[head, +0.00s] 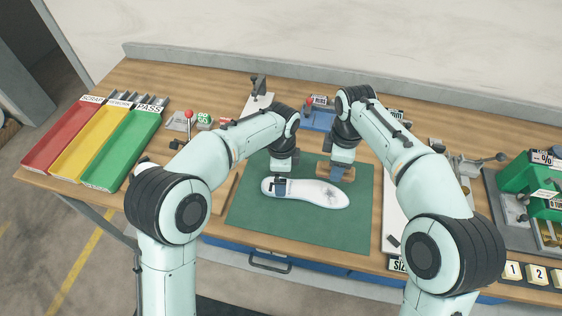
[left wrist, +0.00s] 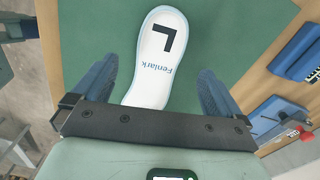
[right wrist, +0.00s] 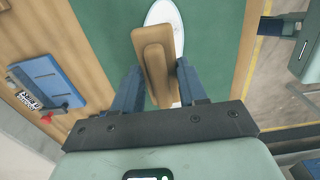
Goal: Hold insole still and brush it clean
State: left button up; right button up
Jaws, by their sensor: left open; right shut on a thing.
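A white insole (head: 310,193) lies flat on a green mat (head: 255,218), with a greyish smudge on its wider right part. In the left wrist view the insole (left wrist: 160,60) shows a dark "L" and the word Fenlark. My left gripper (head: 281,180) is open over its narrower left end; its fingers (left wrist: 160,92) stand apart to either side, with no grip on it visible. My right gripper (head: 338,168) is shut on a wooden brush (right wrist: 155,60), just behind the insole's wide end. The brush hides part of the insole in the right wrist view; its bristles are hidden.
Red, yellow and green trays (head: 122,148) labelled scrap, rework and pass stand at the left. A blue fixture (head: 318,120) is behind the mat. A white board (head: 394,215) and green machine (head: 535,180) are at the right. The mat's front is clear.

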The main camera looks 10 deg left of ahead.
aim_at(305, 191)
pick_arm(q)
jog(key=shift+f, duration=2.55)
jog(key=c, duration=1.1)
